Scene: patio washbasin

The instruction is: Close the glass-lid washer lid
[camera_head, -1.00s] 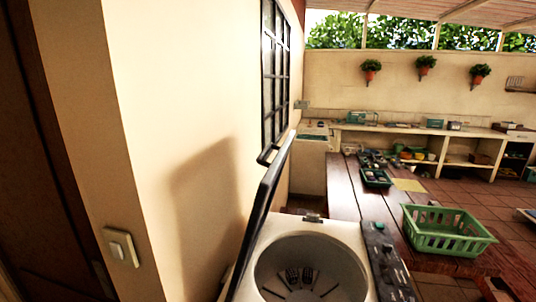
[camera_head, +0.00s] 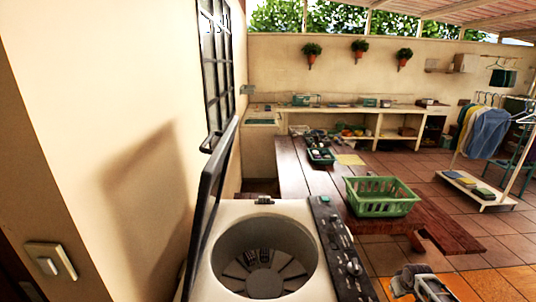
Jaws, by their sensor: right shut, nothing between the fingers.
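The washer (camera_head: 318,268) stands at the bottom centre, with its round drum (camera_head: 265,285) uncovered from above. Its dark-framed lid (camera_head: 208,205) stands raised on the left side, steeply tilted near the wall, with a handle (camera_head: 210,142) at its upper edge. The control panel (camera_head: 342,250) with knobs runs along the washer's right side. My right gripper (camera_head: 422,284) is low at the right, to the right of the washer and apart from the lid. It is shut and empty. My left gripper is not in view.
A wooden table (camera_head: 300,180) behind and right of the washer carries a green basket (camera_head: 380,197) and a small dark tray (camera_head: 320,156). A cream wall (camera_head: 110,130) with a barred window (camera_head: 217,70) stands close on the left.

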